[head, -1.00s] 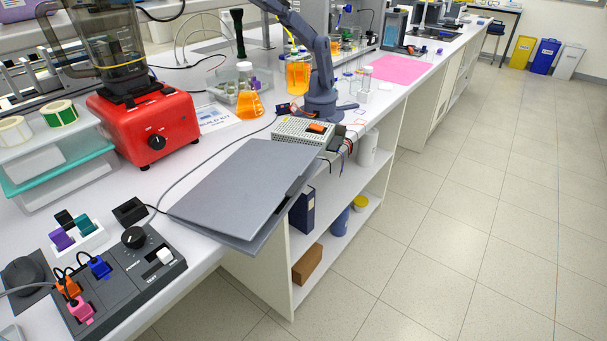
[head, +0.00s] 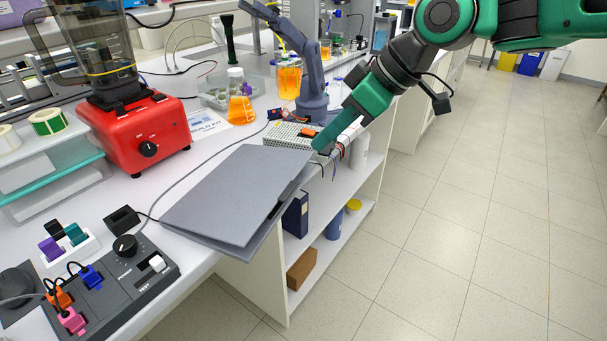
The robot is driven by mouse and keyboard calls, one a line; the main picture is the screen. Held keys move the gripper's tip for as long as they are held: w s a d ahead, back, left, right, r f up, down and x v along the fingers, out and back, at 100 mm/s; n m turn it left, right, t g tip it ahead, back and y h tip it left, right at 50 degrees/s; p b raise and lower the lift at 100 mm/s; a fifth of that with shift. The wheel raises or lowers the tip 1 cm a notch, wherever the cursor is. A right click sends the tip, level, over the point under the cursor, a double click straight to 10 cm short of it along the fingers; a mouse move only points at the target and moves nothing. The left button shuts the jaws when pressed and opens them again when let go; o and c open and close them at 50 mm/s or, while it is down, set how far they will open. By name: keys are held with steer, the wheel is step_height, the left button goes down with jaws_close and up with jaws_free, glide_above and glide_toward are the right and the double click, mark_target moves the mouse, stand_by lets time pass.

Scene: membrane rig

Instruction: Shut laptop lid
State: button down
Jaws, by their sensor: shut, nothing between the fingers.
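The grey laptop (head: 235,195) lies on the bench and juts out over its front edge. Its lid is down low over the base. A narrow dark gap shows along the right side between the two layers, and I cannot tell whether the lid is fully shut. My gripper (head: 322,146) is at the end of my green arm, just beyond the laptop's far right corner. It is shut and empty. I cannot tell whether it touches the laptop; its fingertips are small in the head view.
A white perforated board (head: 290,136) is close behind the laptop, with a blue-grey small arm (head: 313,85) beyond. A red blender base (head: 140,130) stands at left, a dark control box (head: 125,280) at front left. The floor at right is clear.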

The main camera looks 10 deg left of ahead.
steer(key=shift+s+d+f+x, duration=0.1)
steer(key=shift+d+f+x, duration=0.2)
steer(key=shift+x, duration=1.85)
steer(key=shift+s+d+f+x, duration=0.15)
steer(key=shift+d+x, duration=0.15)
steer(key=shift+x, duration=1.85)
steer(key=shift+s+d+f+x, duration=0.1)
steer(key=shift+d+f+x, duration=0.2)
steer(key=shift+x, duration=1.9)
steer(key=f, duration=0.2)
steer(key=d+f, duration=0.1)
steer(key=f, duration=0.1)
steer(key=shift+s, duration=0.1)
steer(key=shift+f, duration=0.1)
steer(key=shift+s, duration=0.1)
